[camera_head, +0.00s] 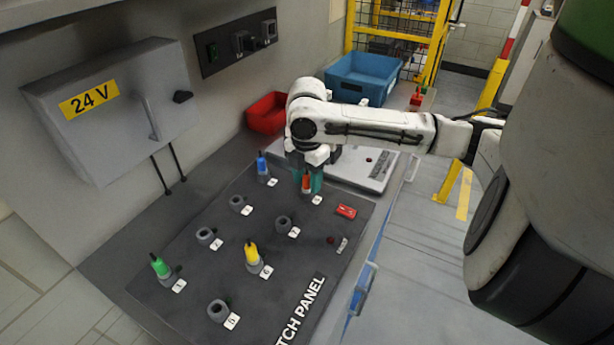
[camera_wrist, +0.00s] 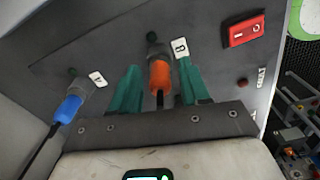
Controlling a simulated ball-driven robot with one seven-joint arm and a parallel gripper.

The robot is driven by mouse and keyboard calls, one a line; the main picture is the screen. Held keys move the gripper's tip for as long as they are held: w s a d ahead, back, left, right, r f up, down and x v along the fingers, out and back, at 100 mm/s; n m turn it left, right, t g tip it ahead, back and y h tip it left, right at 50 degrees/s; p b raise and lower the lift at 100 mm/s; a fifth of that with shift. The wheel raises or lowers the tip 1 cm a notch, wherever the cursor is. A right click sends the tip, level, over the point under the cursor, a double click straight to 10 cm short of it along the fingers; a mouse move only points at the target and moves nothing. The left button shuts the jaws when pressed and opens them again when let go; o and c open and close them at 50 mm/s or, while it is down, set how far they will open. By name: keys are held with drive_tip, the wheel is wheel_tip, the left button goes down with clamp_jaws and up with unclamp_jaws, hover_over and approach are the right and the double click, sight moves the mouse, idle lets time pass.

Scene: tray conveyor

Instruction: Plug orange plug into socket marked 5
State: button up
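The orange plug (camera_head: 306,182) stands in a socket at the far right of the dark patch panel (camera_head: 190,265). In the wrist view the orange plug (camera_wrist: 160,76) sits between my green fingertips, in a grey socket (camera_wrist: 158,50) whose label looks like 8. My gripper (camera_wrist: 158,88) is open around the plug, with a clear gap on the left side and a narrow one on the right. In the head view my gripper (camera_head: 308,180) partly hides the plug. An empty socket (camera_head: 218,310) at the near edge has a label that looks like 5.
A blue plug (camera_head: 262,163), a yellow plug (camera_head: 251,252) and a green plug (camera_head: 159,267) stand in other sockets. Several empty sockets lie between them. A red switch (camera_head: 346,211) is right of the orange plug. A grey 24 V box (camera_head: 120,110) hangs at left.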

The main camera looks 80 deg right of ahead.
clamp_jaws()
drive_tip(key=shift+r+p, duration=1.5)
drive_tip(key=shift+r, duration=0.2)
drive_tip(key=shift+r+p, duration=1.65)
drive_tip(key=shift+r, duration=0.3)
drive_tip(key=shift+s, duration=0.1)
